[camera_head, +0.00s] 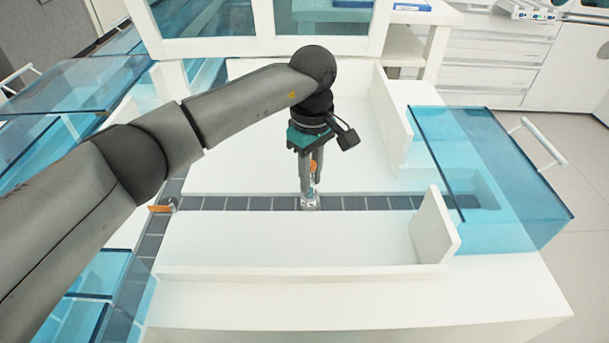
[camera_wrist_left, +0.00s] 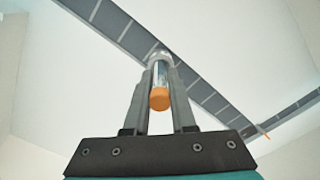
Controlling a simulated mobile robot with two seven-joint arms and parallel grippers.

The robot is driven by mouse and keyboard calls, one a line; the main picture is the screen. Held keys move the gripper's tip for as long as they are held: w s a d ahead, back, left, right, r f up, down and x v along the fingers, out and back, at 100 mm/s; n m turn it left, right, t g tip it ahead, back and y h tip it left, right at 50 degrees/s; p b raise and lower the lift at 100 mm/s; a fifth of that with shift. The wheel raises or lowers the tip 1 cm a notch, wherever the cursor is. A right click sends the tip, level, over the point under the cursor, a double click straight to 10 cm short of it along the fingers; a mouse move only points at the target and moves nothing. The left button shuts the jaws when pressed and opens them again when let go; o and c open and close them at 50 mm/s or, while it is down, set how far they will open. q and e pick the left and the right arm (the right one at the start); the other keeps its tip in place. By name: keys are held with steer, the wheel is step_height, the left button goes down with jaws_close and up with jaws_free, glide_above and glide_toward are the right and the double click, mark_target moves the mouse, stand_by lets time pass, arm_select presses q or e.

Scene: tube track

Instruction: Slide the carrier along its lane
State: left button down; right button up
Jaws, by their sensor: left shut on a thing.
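The carrier (camera_head: 310,203) is a small clear and grey holder on the dark segmented lane (camera_head: 362,203) that runs left to right across the white table. A tube with an orange cap (camera_head: 314,166) stands upright in it. My left gripper (camera_head: 307,190) points down over the lane and is shut on the tube, just above the carrier. In the left wrist view the orange cap (camera_wrist_left: 159,98) shows between the two fingers, with the carrier (camera_wrist_left: 160,57) beyond it on the lane (camera_wrist_left: 205,95). My right gripper is not in view.
An orange marker (camera_head: 161,209) sits at the left, where the lane meets another dark lane (camera_head: 150,245). A blue transparent cover (camera_head: 490,170) stands over the lane's right end. A white upright panel (camera_head: 435,225) and a low ledge (camera_head: 300,270) stand in front of the lane.

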arm_select(q)
steer(key=shift+d, duration=0.4)
steer(key=c, duration=0.7)
jaws_free()
steer(key=shift+o, duration=0.2)
steer(key=shift+r, duration=0.1)
